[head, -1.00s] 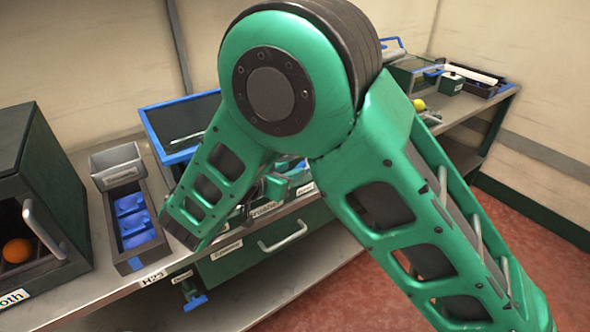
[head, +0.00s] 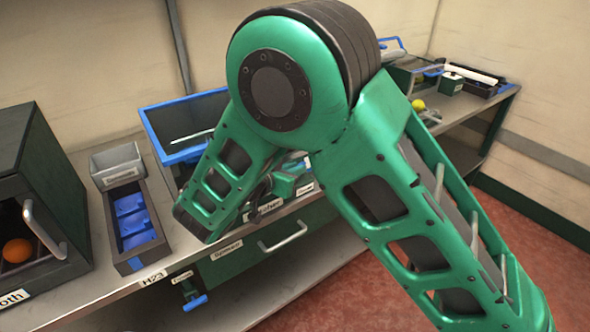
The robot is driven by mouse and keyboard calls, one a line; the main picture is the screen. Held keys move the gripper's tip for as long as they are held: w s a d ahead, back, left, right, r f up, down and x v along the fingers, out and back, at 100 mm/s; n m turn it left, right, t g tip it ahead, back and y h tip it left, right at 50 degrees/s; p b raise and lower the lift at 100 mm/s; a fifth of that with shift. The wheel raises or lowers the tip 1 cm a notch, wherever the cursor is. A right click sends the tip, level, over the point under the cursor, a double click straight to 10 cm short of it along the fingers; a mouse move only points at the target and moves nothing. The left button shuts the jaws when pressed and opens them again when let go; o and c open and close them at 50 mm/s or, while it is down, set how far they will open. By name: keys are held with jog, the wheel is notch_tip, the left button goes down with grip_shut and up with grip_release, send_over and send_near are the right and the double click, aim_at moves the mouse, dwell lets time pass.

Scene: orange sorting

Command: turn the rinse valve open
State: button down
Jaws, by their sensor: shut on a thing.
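A small valve with a blue handle (head: 195,303) hangs under the bench's front edge, below a small white label (head: 182,277) that I cannot read surely. I cannot tell whether this is the rinse valve. My green arm fills the middle of the head view, its forearm slanting down and left over the bench front. My gripper is hidden behind the forearm, so its jaws and what they touch do not show. Dark and green parts (head: 287,183) show just right of the forearm, too cluttered to tell apart.
A dark cabinet with an orange (head: 17,250) inside stands at the left. Beside it are a grey bin (head: 117,166) and a dark tray (head: 128,264) with blue pieces. A blue-rimmed basin (head: 178,159) stands behind my forearm. A green drawer (head: 225,268) is shut under the bench.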

jog(key=shift+n+t, duration=0.3)
jog(key=n+t+y, duration=0.1)
jog(key=n+y, duration=0.1)
jog(key=y, duration=0.1)
jog(key=d+n+y, duration=0.1)
jog(key=n+y, duration=0.2)
jog(key=shift+s+t, duration=0.1)
jog(key=shift+t, duration=0.3)
jog(key=shift+d+r+n+y, duration=0.1)
jog(key=shift+d+n+y, duration=0.05)
jog(key=shift+n+y, duration=0.85)
jog(key=shift+d+r+n+y, duration=0.1)
jog(key=shift+d+n+y, duration=0.05)
jog(key=shift+n+y, duration=0.8)
jog(key=shift+w+d+n+g+y, duration=0.25)
jog(key=shift+n+y, duration=0.25)
jog(key=shift+y, duration=0.25)
jog(key=shift+w+d+n+g+y, duration=0.1)
jog(key=shift+n+g+y, duration=0.3)
jog(key=shift+y, duration=0.3)
jog(key=shift+f+n+y, duration=0.1)
jog(key=shift+n+y, duration=0.2)
jog(key=shift+n, duration=0.05)
jog(key=shift+f+n+g+y, duration=0.1)
jog(key=shift+n+g+y, duration=0.45)
jog(key=shift+n+y, duration=0.2)
